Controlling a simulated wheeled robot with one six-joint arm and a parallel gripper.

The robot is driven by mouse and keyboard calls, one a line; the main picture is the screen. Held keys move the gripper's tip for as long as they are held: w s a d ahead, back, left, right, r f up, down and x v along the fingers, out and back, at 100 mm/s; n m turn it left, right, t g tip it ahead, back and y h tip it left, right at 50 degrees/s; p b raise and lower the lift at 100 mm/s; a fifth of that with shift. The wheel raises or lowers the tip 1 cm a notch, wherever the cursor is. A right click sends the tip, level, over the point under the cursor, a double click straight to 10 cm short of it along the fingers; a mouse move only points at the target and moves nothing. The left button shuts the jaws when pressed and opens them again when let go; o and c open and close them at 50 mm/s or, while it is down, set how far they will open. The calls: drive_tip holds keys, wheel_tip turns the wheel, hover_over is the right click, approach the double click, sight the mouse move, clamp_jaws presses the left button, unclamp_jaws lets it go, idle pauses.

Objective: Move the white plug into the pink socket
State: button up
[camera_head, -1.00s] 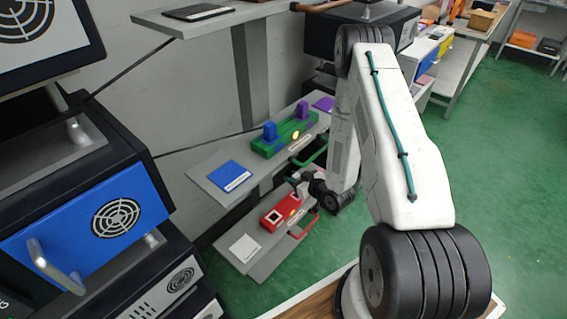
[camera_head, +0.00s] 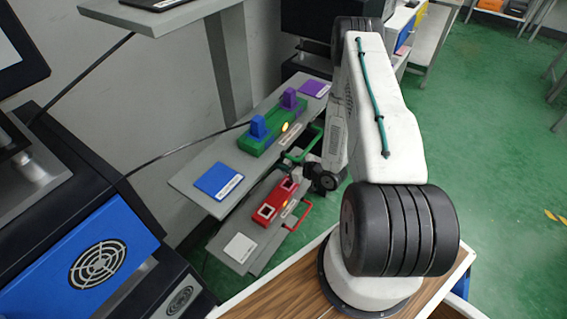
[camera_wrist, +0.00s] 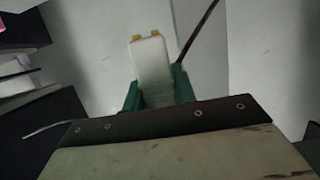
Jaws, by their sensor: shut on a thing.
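The white plug (camera_wrist: 152,62) stands up between the green fingers of my gripper (camera_wrist: 156,88) in the wrist view. The gripper is shut on it, and two small yellow contacts show at the plug's far end. In the head view my gripper is mostly hidden behind my arm, near the lower shelf, and I cannot make out the plug there. A red fixture (camera_head: 276,198) on the lower shelf shows two square openings, both without a plug. I cannot identify a pink socket in either view.
A green fixture (camera_head: 270,134) with a blue plug (camera_head: 258,127) and a purple plug (camera_head: 289,98) sits on the upper shelf. A blue card (camera_head: 217,181) and a white card (camera_head: 240,247) lie nearby. A red handle (camera_head: 299,217) juts from the red fixture. Dark machine cabinets stand at left.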

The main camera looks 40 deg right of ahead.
sight(285, 174)
drive_tip(key=shift+s, duration=0.15)
drive_tip(key=shift+s+d+f, duration=0.1)
drive_tip(key=shift+f, duration=2.8)
drive_tip(key=shift+f, duration=1.75)
drive_tip(key=o, duration=1.1)
drive_tip(key=shift+c, duration=0.2)
drive_tip(key=shift+s, duration=0.1)
drive_tip(key=v, duration=0.7)
drive_tip(key=shift+s+d+r, duration=0.15)
drive_tip(key=shift+s+r, duration=0.05)
drive_tip(key=shift+s, duration=0.05)
